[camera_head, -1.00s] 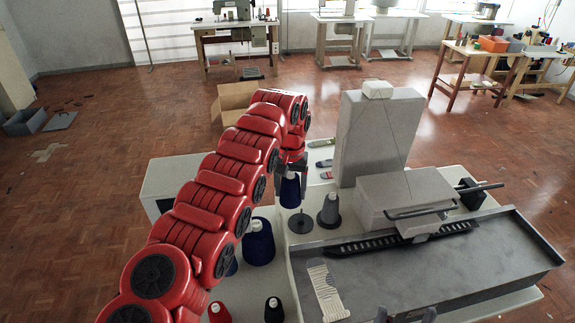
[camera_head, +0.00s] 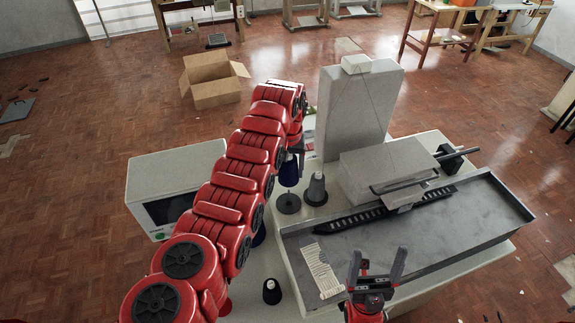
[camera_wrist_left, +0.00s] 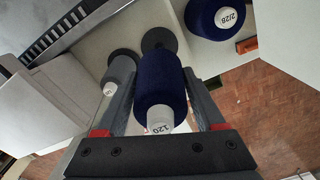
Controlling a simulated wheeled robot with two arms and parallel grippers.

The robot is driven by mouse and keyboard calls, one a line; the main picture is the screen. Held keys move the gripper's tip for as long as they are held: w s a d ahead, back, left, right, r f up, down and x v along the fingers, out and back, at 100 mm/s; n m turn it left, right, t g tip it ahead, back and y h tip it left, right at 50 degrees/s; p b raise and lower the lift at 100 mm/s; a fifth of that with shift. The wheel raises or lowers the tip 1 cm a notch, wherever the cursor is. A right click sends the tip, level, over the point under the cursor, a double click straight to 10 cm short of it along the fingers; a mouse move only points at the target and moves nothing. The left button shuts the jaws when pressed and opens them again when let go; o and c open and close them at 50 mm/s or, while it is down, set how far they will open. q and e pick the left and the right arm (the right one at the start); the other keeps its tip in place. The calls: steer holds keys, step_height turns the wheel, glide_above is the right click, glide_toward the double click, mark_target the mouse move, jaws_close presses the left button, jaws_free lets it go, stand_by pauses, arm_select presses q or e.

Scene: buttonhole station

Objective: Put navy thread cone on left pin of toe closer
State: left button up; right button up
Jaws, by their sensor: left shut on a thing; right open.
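My left gripper (camera_head: 298,147) is shut on the navy thread cone (camera_head: 289,172), upright in the head view. The cone, labelled 120, sits between both fingers in the left wrist view (camera_wrist_left: 160,85). It is above the dark round base of the left pin (camera_head: 288,204), roughly in line with it. That base is partly hidden behind the cone in the wrist view (camera_wrist_left: 158,40). I cannot tell whether the pin is inside the cone. A grey cone (camera_head: 316,190) stands close to the right on the toe closer (camera_head: 428,232). My right gripper (camera_head: 378,264) is open and empty at the front.
A second navy cone (camera_wrist_left: 214,17), labelled 2/28, stands nearby. A black cone (camera_head: 272,292) stands at the front; a red one is mostly hidden by my arm. The toe closer's tall grey housing (camera_head: 355,110) rises behind. A white box with a dark screen (camera_head: 160,185) stands left.

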mark_target(289, 200)
arm_select(q)
step_height(289, 200, down, 3)
steer(key=shift+s, duration=0.1)
step_height(289, 200, down, 2)
steer(key=shift+f+b, duration=0.1)
steer(key=shift+b, duration=0.55)
step_height(289, 200, down, 2)
steer(key=shift+d+f+b, duration=0.1)
steer(key=shift+f+b, duration=0.15)
steer(key=shift+b, duration=0.7)
steer(key=shift+f+b, duration=1.1)
steer(key=shift+b, duration=0.05)
steer(key=shift+f+b, duration=0.5)
steer(key=o, duration=1.5)
steer(key=shift+r, duration=0.15)
